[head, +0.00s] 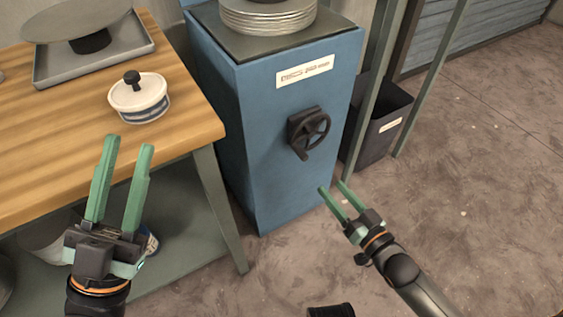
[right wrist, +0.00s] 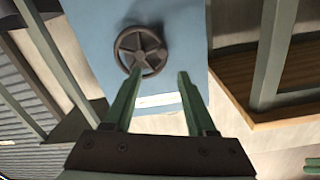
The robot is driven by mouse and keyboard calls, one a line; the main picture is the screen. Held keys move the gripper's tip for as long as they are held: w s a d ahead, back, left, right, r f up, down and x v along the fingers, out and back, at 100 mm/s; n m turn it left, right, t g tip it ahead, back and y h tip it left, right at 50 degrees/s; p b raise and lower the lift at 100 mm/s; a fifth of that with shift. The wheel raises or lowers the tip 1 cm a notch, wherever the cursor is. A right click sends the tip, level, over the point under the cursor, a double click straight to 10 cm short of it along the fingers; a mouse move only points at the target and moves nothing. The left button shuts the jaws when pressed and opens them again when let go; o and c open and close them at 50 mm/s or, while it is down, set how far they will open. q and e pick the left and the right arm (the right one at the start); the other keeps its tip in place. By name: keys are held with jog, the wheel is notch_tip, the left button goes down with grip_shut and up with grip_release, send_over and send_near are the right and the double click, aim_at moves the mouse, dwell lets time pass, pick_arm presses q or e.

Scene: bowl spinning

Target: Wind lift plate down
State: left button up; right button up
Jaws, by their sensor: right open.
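A blue cabinet (head: 240,110) stands in the middle of the head view, with a dark hand wheel (head: 311,130) on its front face. A stack of metal plates (head: 268,17) rests on its dark top plate (head: 225,38). My right gripper (head: 334,190) is open and empty, below and right of the wheel and apart from it. In the right wrist view the wheel (right wrist: 141,50) shows beyond the open fingers (right wrist: 155,85), nearer the left finger. My left gripper (head: 127,145) is open and empty near the table's front edge.
A dark bin (head: 378,128) stands behind green posts right of the cabinet. The floor at right is clear.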

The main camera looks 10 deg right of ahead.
aim_at(306, 159)
pick_arm(q)
jog(key=shift+m+h, duration=0.5)
jog(key=shift+m, duration=0.2)
jog(key=f+b, duration=0.2)
jog(key=s+f+b, duration=0.1)
jog(key=f+b, duration=0.1)
jog(key=shift+d+f+b, duration=0.1)
jog(key=shift+d+b, duration=0.05)
jog(key=shift+b, duration=0.2)
pick_arm(e)
jog(key=shift+y, duration=0.3)
jog(key=x, duration=1.3)
jog(key=shift+w+a, duration=0.1)
jog(key=shift+w, duration=0.2)
jog(key=shift+c, duration=0.4)
grip_shut()
